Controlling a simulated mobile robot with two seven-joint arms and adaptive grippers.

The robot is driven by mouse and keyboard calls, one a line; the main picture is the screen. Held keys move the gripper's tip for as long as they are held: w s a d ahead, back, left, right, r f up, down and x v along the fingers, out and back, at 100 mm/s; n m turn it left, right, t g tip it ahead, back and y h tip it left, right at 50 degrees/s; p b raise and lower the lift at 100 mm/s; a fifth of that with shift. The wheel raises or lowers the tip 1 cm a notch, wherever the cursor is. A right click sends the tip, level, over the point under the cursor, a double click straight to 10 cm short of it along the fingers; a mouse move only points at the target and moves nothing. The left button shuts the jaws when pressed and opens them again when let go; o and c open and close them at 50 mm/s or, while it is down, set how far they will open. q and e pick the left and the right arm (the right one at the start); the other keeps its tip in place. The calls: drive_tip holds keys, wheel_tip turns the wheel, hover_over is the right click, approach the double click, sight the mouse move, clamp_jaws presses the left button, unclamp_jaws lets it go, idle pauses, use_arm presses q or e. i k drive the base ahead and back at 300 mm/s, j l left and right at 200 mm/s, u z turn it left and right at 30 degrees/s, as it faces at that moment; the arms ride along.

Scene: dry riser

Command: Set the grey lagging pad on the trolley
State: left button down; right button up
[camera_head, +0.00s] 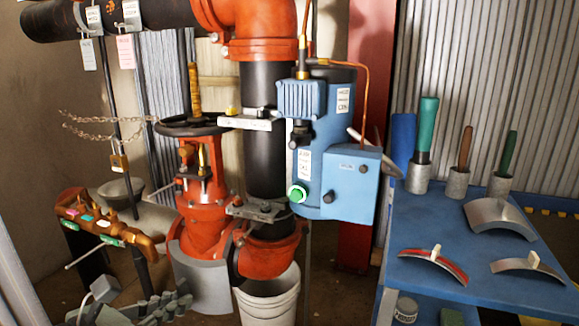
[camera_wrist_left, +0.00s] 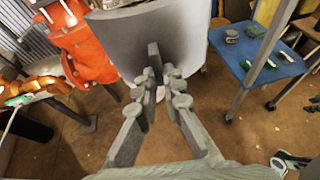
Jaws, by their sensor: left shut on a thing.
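The grey lagging pad (camera_head: 198,284) is a smooth curved shell at the lower body of the red valve in the head view. My left gripper (camera_head: 168,300) is at its front left side. In the left wrist view the pad (camera_wrist_left: 125,42) fills the top middle, and my left gripper (camera_wrist_left: 155,88) is shut on its upright grey tab. I cannot tell whether the pad touches the valve behind it. The blue trolley (camera_head: 398,228) stands at the right; part of it also shows in the left wrist view (camera_wrist_left: 275,70).
The trolley top holds a red-edged shell (camera_head: 433,265), two grey shells (camera_head: 500,217) and handled tools in cups. A brass manifold (camera_head: 105,227) is at the left.

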sight(429, 215)
drive_tip(key=k+l, duration=0.15)
drive_tip(key=l, duration=0.2)
drive_tip(key=k+l, duration=0.15)
drive_tip(key=l, duration=0.2)
drive_tip(key=k+l, duration=0.15)
drive_tip(key=l, duration=0.2)
drive_tip(key=k+l, duration=0.15)
drive_tip(key=l, duration=0.2)
drive_tip(key=l+z, duration=0.1)
drive_tip(key=z, duration=0.35)
drive_tip(key=k+l+z, duration=0.1)
drive_tip(key=z, duration=0.35)
drive_tip(key=l+z, duration=0.25)
drive_tip(key=z, duration=0.2)
